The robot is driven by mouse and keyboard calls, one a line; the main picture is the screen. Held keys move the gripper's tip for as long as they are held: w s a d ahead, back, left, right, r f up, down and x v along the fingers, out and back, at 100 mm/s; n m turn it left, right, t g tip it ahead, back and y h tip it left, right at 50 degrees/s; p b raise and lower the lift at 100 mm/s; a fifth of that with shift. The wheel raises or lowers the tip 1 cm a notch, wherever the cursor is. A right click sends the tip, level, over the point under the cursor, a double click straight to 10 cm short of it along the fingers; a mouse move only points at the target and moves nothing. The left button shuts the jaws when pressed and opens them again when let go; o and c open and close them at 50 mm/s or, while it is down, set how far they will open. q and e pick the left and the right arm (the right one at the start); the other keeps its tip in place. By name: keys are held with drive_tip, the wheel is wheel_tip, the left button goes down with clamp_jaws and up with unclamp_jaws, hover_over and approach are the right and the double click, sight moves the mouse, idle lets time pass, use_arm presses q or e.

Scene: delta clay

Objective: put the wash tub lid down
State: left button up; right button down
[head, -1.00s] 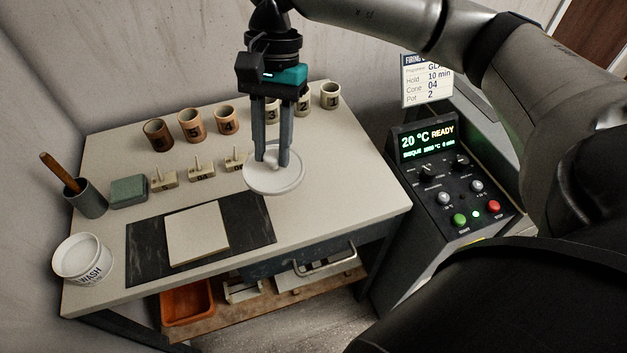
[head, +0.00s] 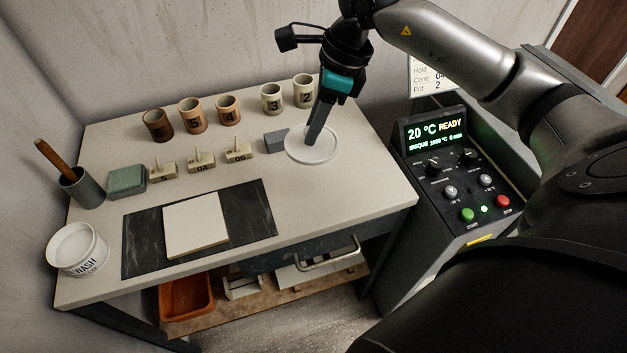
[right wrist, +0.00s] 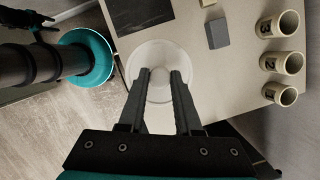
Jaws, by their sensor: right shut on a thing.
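The wash tub lid (head: 330,150) is a round white disc with a raised rim, over the right end of the worktable. It also shows in the right wrist view (right wrist: 140,92), close to the table's edge. My right gripper (head: 312,140) points down at it, its fingers shut on the lid's small central knob (right wrist: 160,75). The lid looks about level; I cannot tell whether it touches the tabletop. The white wash tub (head: 78,262), marked WASH, stands uncovered at the table's front left corner. My left gripper is not seen in the head view.
A grey block (head: 275,141) sits just left of the lid. Several numbered cups (head: 271,100) line the back, with small stands (head: 239,151) before them. A dark mat (head: 250,207) holds a pale slab (head: 195,225). The kiln control panel (head: 436,143) is right of the table.

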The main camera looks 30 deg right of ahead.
wheel_tip(320, 180, down, 11)
drive_tip(key=shift+r+b, duration=0.2)
drive_tip(key=shift+b, duration=0.55)
wheel_tip(320, 180, down, 4)
drive_tip(key=shift+r+b, duration=0.1)
drive_tip(key=shift+b, duration=0.3)
drive_tip(key=shift+f, duration=0.4)
drive_tip(key=c, duration=0.6)
unclamp_jaws()
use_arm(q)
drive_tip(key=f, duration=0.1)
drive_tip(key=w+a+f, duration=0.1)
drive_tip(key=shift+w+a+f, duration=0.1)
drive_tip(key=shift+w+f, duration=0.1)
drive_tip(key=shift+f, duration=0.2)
